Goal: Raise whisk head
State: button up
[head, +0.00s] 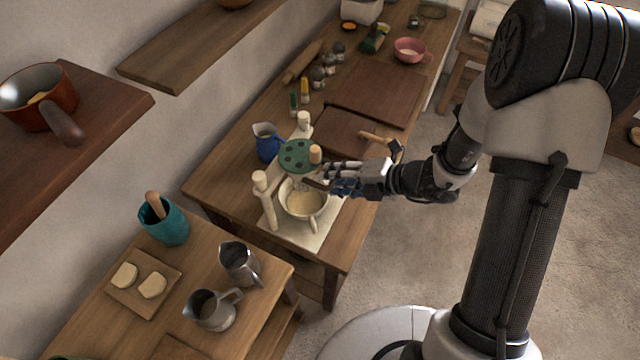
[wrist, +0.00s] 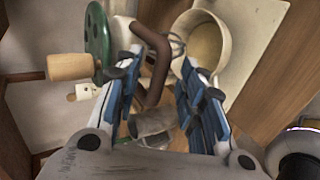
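A hand-cranked mixer has a green wheel (head: 296,157) with holes and a wooden knob (head: 315,154). The wheel (wrist: 99,42) and knob (wrist: 68,66) also show in the wrist view. The whisk head sits over a cream bowl (head: 303,203), which also shows in the wrist view (wrist: 224,32). Thin whisk wires reach toward the bowl. My gripper (head: 330,174) is at the right side of the head. In the wrist view my gripper (wrist: 161,60) is open, with a brown curved handle (wrist: 158,60) between its fingers and visible gaps at the sides.
The mixer's pale base (head: 306,236) and posts (head: 264,192) stand on the wooden table. A blue jug (head: 267,143) is close behind, left of the wheel. Cutting boards (head: 378,92) lie farther back. Metal jugs (head: 240,264) stand on the nearer table. Open floor lies to the right.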

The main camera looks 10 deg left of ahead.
jog(key=p+v, duration=0.4)
jog(key=v, duration=0.2)
jog(key=shift+r, duration=0.1)
dwell(0.5)
jog(key=s+r+n+g+h+b, duration=0.3)
jog(key=s+r+n+b, duration=0.5)
jog(key=n, duration=1.2)
jog(key=s+d+r+n+t+h+b, duration=0.3)
jog(key=s+d+n+h, duration=0.4)
jog(key=n, duration=1.3)
jog(key=s+d+r, duration=0.1)
jog(key=s+d, duration=0.2)
jog(key=s, duration=0.1)
jog(key=shift+d+t+h+b, duration=0.3)
jog(key=shift+d+t+b, duration=0.05)
jog(key=shift+t+b, duration=0.05)
jog(key=shift+r, duration=0.15)
